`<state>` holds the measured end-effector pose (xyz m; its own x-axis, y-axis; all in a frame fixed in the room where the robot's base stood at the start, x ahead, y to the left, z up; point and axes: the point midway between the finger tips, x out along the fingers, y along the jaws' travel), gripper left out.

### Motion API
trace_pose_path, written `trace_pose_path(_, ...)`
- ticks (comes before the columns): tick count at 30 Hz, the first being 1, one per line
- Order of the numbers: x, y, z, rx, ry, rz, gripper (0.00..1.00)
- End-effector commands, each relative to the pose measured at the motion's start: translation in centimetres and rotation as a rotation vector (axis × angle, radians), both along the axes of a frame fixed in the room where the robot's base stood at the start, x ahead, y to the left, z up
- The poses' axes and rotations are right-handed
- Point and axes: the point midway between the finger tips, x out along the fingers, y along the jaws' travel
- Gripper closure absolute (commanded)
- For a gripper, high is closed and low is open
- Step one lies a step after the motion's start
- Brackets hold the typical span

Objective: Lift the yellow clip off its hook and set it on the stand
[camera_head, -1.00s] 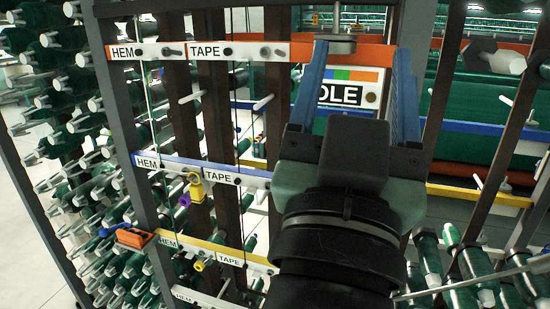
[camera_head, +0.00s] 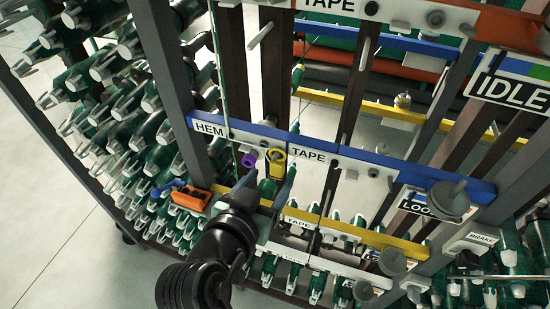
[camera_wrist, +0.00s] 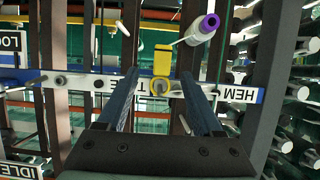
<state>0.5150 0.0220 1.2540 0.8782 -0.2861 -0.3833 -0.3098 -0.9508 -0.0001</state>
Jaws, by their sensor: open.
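The yellow clip (camera_head: 276,162) hangs on a hook on the blue-edged rail, between the HEM and TAPE labels. In the wrist view the clip (camera_wrist: 162,62) appears upside down, its ring around the hook. My gripper (camera_head: 268,180) is just below and in front of the clip. In the wrist view my gripper (camera_wrist: 159,74) is open, and the clip shows in the gap between the fingertips, with no visible contact. An orange block (camera_head: 190,198) with a blue piece on it sits at the rack's left side; I cannot tell whether it is the stand.
A purple-ended piece (camera_head: 249,160) sits just left of the clip, close to my gripper; its purple end (camera_wrist: 209,21) shows in the wrist view. A yellow rail (camera_head: 345,232) runs below. Dark uprights and green spools crowd the rack. Open floor (camera_head: 60,250) lies left.

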Motion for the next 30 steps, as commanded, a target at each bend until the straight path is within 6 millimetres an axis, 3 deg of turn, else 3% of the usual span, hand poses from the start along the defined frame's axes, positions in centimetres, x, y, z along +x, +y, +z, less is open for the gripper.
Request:
trace_pose_path(19, 5.2, -1.7, -2.4, 0.001, -0.001, 0.000, 0.32)
trace_pose_path(30, 5.7, -1.8, -2.9, 0.001, -0.001, 0.001, 0.34)
